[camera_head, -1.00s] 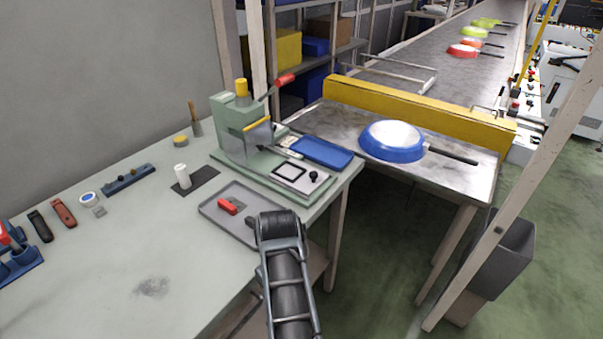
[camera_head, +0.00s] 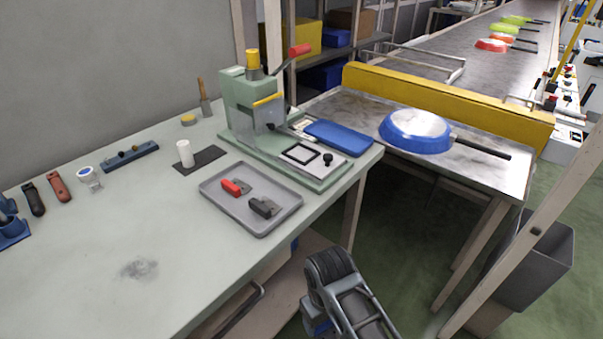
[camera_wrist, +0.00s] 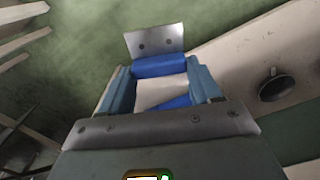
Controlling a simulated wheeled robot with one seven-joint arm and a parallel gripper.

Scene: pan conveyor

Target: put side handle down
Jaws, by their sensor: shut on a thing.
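My gripper (camera_wrist: 160,84) is shut on a blue side handle (camera_wrist: 158,66), which sits between its two fingers in the wrist view. A metal plate with two holes sticks out beyond the handle. In the camera_head view my arm is off the front edge of the workbench, over the floor, and a bit of blue (camera_head: 318,327) shows beside its end. A red side handle (camera_head: 235,187) and a black side handle (camera_head: 266,207) lie in the grey tray (camera_head: 222,207) on the bench.
A green press (camera_head: 246,105) stands behind the tray, with a blue pad (camera_head: 340,138) beside it. A blue pan (camera_head: 416,132) rests on the metal table (camera_head: 480,180) to the right. The bench (camera_head: 80,240) front is mostly clear. A wooden post (camera_head: 530,235) stands at the right.

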